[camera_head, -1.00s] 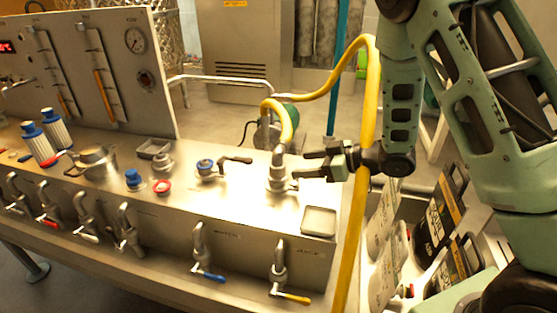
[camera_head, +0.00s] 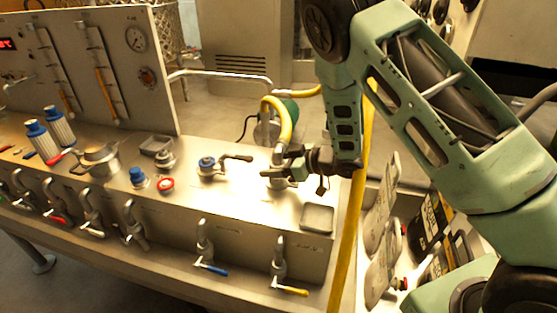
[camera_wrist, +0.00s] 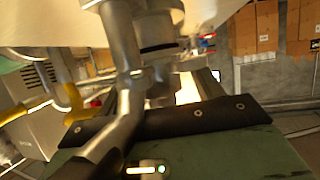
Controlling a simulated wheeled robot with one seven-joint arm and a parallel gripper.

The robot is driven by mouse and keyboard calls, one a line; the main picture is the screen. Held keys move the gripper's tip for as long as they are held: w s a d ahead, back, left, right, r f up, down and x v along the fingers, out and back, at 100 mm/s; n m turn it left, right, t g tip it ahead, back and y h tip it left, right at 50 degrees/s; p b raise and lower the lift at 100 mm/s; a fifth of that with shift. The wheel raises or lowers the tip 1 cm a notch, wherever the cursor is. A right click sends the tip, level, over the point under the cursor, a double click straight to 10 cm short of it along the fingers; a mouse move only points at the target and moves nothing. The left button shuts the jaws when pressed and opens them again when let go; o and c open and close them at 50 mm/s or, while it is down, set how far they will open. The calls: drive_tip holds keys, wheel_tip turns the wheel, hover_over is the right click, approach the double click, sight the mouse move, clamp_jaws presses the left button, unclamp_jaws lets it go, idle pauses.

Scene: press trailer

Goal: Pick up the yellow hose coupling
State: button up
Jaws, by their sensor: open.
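The yellow hose (camera_head: 283,118) curves down to a metal coupling (camera_head: 278,156) standing upright on the right part of the steel bench. My gripper (camera_head: 282,168) is open and sits at the coupling, low near the bench top, reaching in from the right. The lower part of the coupling is partly hidden by the fingers, and I cannot tell whether they touch it. In the wrist view, metal fittings with a black ring (camera_wrist: 157,48) stand close beyond the dark finger pad (camera_wrist: 190,118). The hose (camera_wrist: 70,100) shows at the left there.
A shallow square tray (camera_head: 317,218) lies just in front of my gripper. A blue-capped valve with a black handle (camera_head: 208,166) stands to the left.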

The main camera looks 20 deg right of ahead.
drive_tip(key=c, duration=1.3)
drive_tip(key=shift+r, duration=0.1)
clamp_jaws()
